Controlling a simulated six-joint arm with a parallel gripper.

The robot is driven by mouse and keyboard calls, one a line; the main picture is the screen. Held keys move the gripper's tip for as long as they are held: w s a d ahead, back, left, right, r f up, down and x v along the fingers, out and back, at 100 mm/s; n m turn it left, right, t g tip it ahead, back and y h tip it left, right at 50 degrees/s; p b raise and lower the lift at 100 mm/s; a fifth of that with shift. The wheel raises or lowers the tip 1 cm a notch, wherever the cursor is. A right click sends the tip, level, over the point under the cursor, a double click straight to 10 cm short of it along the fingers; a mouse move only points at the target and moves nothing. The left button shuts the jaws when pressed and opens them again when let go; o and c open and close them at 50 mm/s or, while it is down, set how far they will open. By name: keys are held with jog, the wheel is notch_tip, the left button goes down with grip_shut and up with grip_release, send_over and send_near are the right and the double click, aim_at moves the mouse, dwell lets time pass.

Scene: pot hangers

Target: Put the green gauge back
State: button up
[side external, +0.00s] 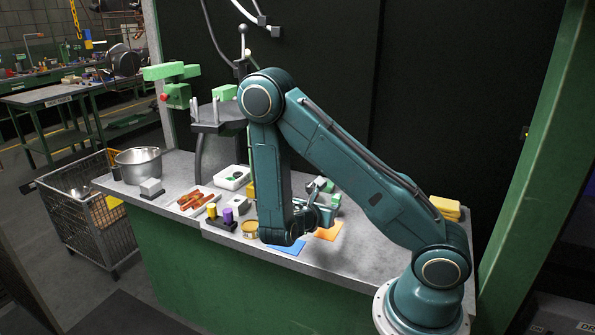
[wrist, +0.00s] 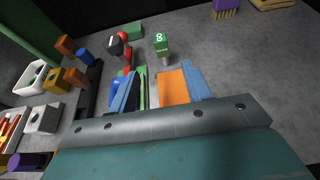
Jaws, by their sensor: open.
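A green gauge (wrist: 161,43) with white marking and a short grey end shows beyond my fingertips in the wrist view. My gripper (wrist: 160,82) is open, its two blue fingers apart, with nothing seen gripped between them. An orange mat (wrist: 173,88) lies on the bench below and between the fingers. A narrow green strip (wrist: 142,90) shows beside the left finger; I cannot tell what it is. In the side view my gripper (side external: 318,213) is low over the bench by the orange mat (side external: 329,231). Green pieces (side external: 335,200) there are partly hidden behind it.
A blue mat (side external: 289,247) lies in front of the arm. A dark rack (wrist: 89,88) with coloured pieces stands to the left in the wrist view, near a white tray (wrist: 30,78). A steel pot (side external: 138,164) stands far left.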

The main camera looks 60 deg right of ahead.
aim_at(335, 200)
jog(key=shift+x, duration=4.1)
jog(key=shift+x, duration=2.65)
jog(key=shift+s+f, duration=0.1)
jog(key=shift+a, duration=0.1)
grip_shut()
notch_tip(335, 200, up, 20)
